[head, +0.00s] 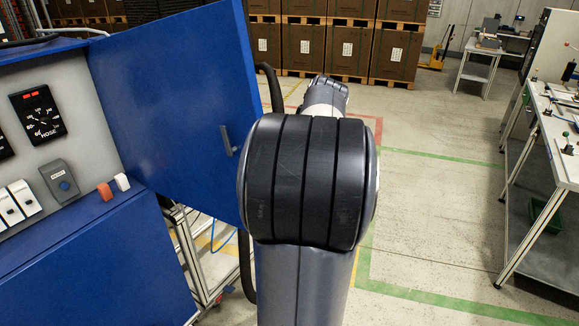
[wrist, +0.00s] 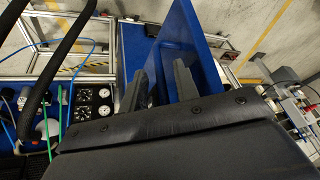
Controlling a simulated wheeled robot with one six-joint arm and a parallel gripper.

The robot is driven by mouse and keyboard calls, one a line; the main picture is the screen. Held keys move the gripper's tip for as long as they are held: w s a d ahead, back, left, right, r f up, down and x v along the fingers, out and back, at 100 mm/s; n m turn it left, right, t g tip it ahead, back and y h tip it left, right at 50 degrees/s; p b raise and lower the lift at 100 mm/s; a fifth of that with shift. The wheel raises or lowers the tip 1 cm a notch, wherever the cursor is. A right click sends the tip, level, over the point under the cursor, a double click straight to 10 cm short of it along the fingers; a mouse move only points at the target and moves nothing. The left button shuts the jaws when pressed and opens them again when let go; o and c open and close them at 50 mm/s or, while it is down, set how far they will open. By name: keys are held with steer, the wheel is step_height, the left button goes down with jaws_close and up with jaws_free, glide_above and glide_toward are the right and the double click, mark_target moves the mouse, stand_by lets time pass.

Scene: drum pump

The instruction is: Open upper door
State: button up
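The blue upper door (head: 170,95) stands swung out from the cabinet in the head view, with a small grey handle (head: 227,141) near its right edge. The grey panel (head: 65,125) behind it is exposed, with a gauge and switches. In the wrist view the door (wrist: 188,32) rises beyond my gripper (wrist: 158,85), and blue surface shows between the two fingers. The fingers are spread apart. I cannot tell whether either finger touches the door. In the head view my gripper is hidden.
A lower blue cabinet front (head: 105,265) lies under the panel. A metal frame (head: 195,255) stands below the door. Stacked brown boxes (head: 303,45) stand at the back, and a workbench (head: 560,140) is at the right. The floor between is clear.

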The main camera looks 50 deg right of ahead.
steer(key=v, duration=1)
steer(key=shift+w+f, duration=0.1)
steer(key=shift+f, duration=0.05)
steer(key=x, duration=1)
steer(key=shift+a+f, duration=0.15)
steer(key=shift+f, duration=0.15)
stand_by(0.4)
